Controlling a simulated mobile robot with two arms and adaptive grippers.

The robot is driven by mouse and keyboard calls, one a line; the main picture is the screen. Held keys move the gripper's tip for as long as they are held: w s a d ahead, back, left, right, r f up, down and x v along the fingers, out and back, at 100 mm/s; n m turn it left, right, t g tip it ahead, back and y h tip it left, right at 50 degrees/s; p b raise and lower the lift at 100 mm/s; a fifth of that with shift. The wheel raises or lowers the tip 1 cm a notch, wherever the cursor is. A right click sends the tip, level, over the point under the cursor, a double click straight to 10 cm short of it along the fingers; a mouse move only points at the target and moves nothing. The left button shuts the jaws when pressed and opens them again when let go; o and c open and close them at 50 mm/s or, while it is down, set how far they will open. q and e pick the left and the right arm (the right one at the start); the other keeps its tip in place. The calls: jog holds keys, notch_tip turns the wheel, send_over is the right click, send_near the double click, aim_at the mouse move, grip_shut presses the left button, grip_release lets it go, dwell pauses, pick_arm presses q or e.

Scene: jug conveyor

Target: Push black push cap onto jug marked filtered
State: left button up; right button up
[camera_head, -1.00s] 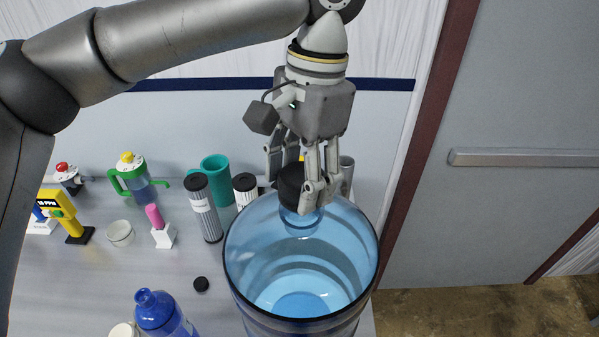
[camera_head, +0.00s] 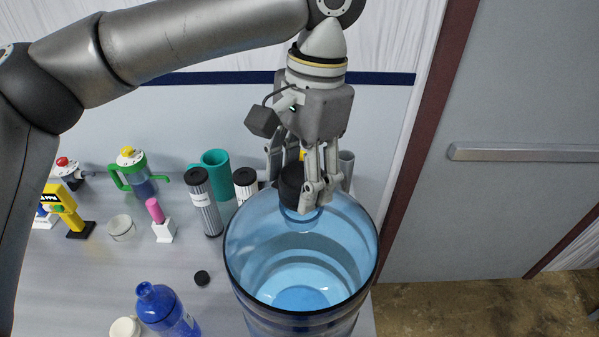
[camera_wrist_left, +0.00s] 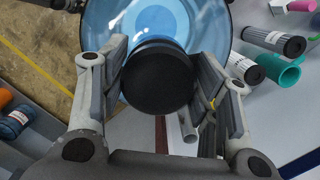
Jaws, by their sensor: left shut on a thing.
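My left gripper (camera_head: 310,198) is shut on a black push cap (camera_head: 291,186), with its fingers pointing down on either side of it. The cap is at the far side of a large clear blue jug (camera_head: 300,262), over a pale blue neck-like part. I cannot tell whether it is fully seated. In the left wrist view the cap (camera_wrist_left: 158,78) shows as a round black disc between the fingers (camera_wrist_left: 160,85), with the blue jug (camera_wrist_left: 205,22) behind it. No "filtered" marking is readable on the jug. My right gripper is not in view.
On the grey table (camera_head: 75,285) stand two dark filter cylinders, a teal cup (camera_head: 216,163), a green-handled pitcher (camera_head: 137,178) and a yellow meter (camera_head: 68,208). A blue bottle (camera_head: 163,310) and a small black disc (camera_head: 202,278) are left of the jug. A door is at right.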

pick_arm(q)
jog(key=shift+f, duration=0.45)
jog(key=shift+c, duration=0.3)
jog(key=o, duration=0.8)
jog(key=shift+o, duration=0.6)
jog(key=o, duration=0.3)
jog(key=shift+o, duration=0.2)
jog(key=shift+r, duration=0.1)
jog(key=shift+r, duration=4.05)
